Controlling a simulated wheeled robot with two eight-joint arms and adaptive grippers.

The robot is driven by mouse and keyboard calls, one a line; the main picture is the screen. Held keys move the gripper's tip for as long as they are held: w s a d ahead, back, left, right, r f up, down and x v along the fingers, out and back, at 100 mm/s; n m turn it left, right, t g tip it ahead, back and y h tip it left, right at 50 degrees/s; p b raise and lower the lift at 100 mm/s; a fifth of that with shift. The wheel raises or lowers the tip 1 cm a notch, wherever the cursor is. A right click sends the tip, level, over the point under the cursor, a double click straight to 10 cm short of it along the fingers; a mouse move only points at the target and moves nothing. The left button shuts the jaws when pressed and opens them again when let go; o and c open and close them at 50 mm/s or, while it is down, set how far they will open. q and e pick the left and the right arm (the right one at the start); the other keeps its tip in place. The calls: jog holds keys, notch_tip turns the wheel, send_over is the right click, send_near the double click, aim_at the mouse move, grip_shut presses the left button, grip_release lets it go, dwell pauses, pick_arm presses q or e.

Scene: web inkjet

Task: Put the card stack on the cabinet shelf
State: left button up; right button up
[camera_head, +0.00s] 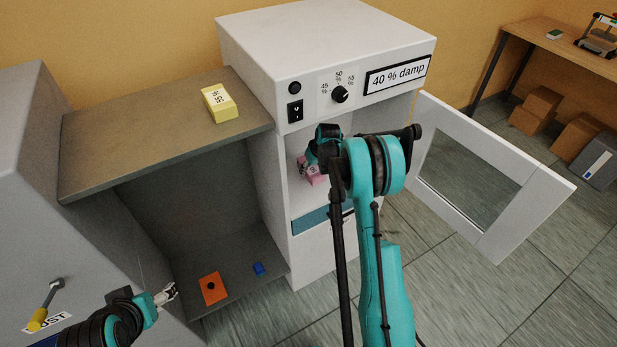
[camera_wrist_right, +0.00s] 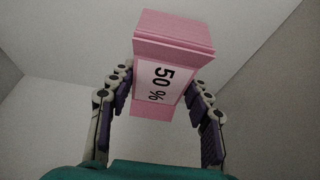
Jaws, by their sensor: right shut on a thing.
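The pink card stack (camera_wrist_right: 172,40), with a white "50 %" label, is between the fingers of my right gripper (camera_wrist_right: 160,100), which is shut on it. In the head view the pink stack (camera_head: 312,171) is partly hidden by my right gripper (camera_head: 308,165), inside the white cabinet (camera_head: 330,40). The cabinet shelf (camera_head: 310,199) shows below the stack. I cannot tell whether the stack touches it. The cabinet door (camera_head: 490,175) stands open to the right. My left gripper (camera_head: 167,294) is low at the left, away from the cabinet; its fingers are too small to judge.
A yellow card stack (camera_head: 219,103) lies on the grey bench top (camera_head: 150,135). Below are an orange block (camera_head: 213,288) and a small blue one (camera_head: 259,268). The cabinet's dial (camera_head: 340,94) and "40 % damp" sign (camera_head: 397,74) are above the opening. Boxes (camera_head: 536,108) stand far right.

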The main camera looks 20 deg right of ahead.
aim_at(307, 175)
jog(key=shift+w+a+f, duration=0.2)
jog(key=shift+w+f, duration=0.2)
jog(key=shift+w, duration=0.25)
jog(key=shift+w+a+f, duration=0.2)
jog(key=shift+w+f, duration=0.2)
jog(key=shift+w, duration=0.2)
jog(key=shift+f+b, duration=1)
jog(key=shift+f, duration=0.95)
jog(key=shift+s, duration=0.1)
jog(key=shift+f, duration=0.1)
jog(key=o, duration=1.2)
